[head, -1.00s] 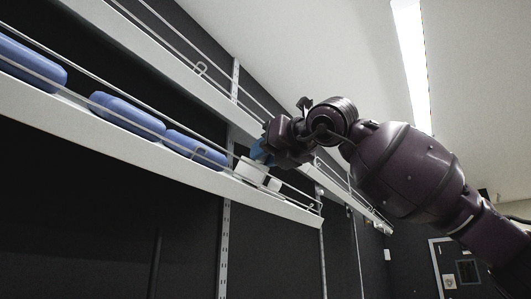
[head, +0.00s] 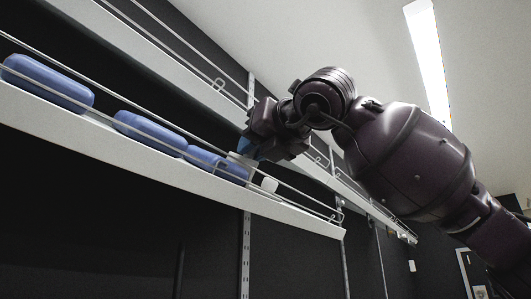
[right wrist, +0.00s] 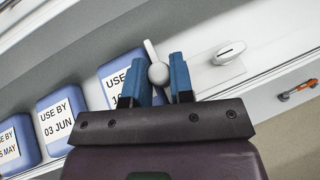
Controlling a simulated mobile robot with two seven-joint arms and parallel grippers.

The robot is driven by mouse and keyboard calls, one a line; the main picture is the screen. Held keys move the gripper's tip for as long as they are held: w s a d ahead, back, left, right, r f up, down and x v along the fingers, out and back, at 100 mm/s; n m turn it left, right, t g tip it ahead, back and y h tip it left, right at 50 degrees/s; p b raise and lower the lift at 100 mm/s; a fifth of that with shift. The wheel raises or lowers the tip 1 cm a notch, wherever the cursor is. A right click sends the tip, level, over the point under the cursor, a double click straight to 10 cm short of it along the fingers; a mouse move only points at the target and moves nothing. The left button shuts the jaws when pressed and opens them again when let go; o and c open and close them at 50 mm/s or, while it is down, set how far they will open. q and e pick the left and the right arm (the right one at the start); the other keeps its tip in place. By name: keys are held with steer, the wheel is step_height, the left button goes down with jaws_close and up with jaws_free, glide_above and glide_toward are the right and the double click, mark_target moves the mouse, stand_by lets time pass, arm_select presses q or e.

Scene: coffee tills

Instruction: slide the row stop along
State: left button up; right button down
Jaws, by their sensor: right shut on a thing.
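The row stop (right wrist: 215,72) is a white piece on the shelf with a grey round-ended post and a white oval knob. It shows in the head view (head: 268,185), partly hidden by my gripper. My right gripper (right wrist: 156,82) is shut on the post, with its blue fingertips on either side. In the head view the right gripper (head: 246,150) reaches over the front rail. The nearest blue box (right wrist: 118,78) stands close beside the stop; I cannot tell whether they touch. My left gripper is in neither view.
More blue boxes stand leftward along the shelf (head: 130,155), one (right wrist: 57,118) labelled "USE BY 03 JUN". A wire rail (head: 300,203) runs along the shelf front. Another shelf (head: 180,60) is above. The shelf is clear right of the stop. A small orange item (right wrist: 297,90) lies right.

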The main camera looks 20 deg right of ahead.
steer(key=c, duration=1)
jaws_free()
steer(key=shift+s+d, duration=0.3)
steer(key=shift+s, duration=0.25)
steer(key=shift+b+v, duration=0.35)
steer(key=shift+v, duration=4.45)
